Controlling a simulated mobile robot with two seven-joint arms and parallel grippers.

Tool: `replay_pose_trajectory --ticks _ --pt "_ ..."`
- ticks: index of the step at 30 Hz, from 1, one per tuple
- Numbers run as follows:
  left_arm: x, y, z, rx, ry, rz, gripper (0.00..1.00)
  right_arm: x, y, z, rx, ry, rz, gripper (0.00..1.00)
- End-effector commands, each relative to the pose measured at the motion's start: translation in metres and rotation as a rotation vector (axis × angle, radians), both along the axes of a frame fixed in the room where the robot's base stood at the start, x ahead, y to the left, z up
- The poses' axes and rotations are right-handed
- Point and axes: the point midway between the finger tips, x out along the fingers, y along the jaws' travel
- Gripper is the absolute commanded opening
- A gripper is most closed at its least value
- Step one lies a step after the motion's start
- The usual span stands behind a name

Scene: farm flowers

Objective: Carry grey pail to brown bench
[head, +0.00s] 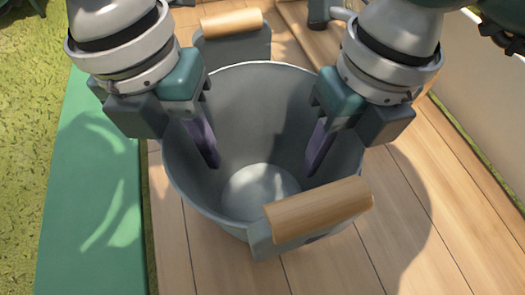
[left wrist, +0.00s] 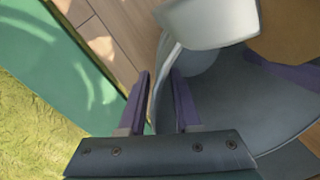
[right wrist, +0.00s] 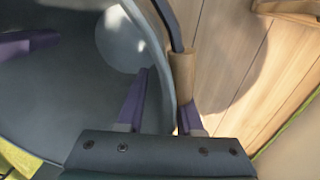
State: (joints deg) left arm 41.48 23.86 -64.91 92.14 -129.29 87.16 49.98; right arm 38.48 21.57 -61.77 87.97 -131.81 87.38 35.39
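The grey pail (head: 262,105) has an open top and two wooden grips (head: 232,22) (head: 318,209) on opposite sides. It is upright over wooden planks; I cannot tell whether its base touches them. My left gripper (head: 203,145) is on its left wall, with one finger inside. The outer fingers are hidden in the head view.
The planked wooden surface (head: 330,268) lies under and around the pail; I cannot tell whether it is the bench. A green strip (head: 90,190) runs along its left, with grass (head: 30,150) beyond. A pale wall (head: 480,90) stands at right. The pail looks empty.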

Motion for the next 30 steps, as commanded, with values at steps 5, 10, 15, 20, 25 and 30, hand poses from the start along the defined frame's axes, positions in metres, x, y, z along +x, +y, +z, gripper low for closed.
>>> replay_pose_trajectory --ticks 5,10,15,20,25,30 --pt "0.0001 -0.0001 0.0003 0.000 0.000 0.000 0.11 0.0001 0.0000 0.0002 0.000 0.000 0.000 0.14" --pt "0.0001 -0.0004 0.0004 -0.001 0.000 0.000 0.00 0.0001 0.0002 0.0003 0.000 0.000 0.000 0.00" --pt "0.0000 -0.0007 0.0006 -0.002 0.000 -0.001 0.00 0.0001 0.0004 0.0004 0.001 -0.001 0.000 0.00" --pt "0.0000 -0.0011 0.0007 -0.003 -0.001 -0.001 0.00 0.0000 0.0007 0.0005 0.001 -0.001 0.001 0.00" --pt "-0.0002 -0.0015 0.0009 -0.003 0.000 -0.001 0.00 -0.0001 0.0010 0.0006 0.001 -0.001 0.002 0.00" --pt "-0.0002 -0.0019 0.0010 -0.004 -0.001 -0.002 0.00 -0.0002 0.0012 0.0006 0.001 -0.001 0.003 0.00"
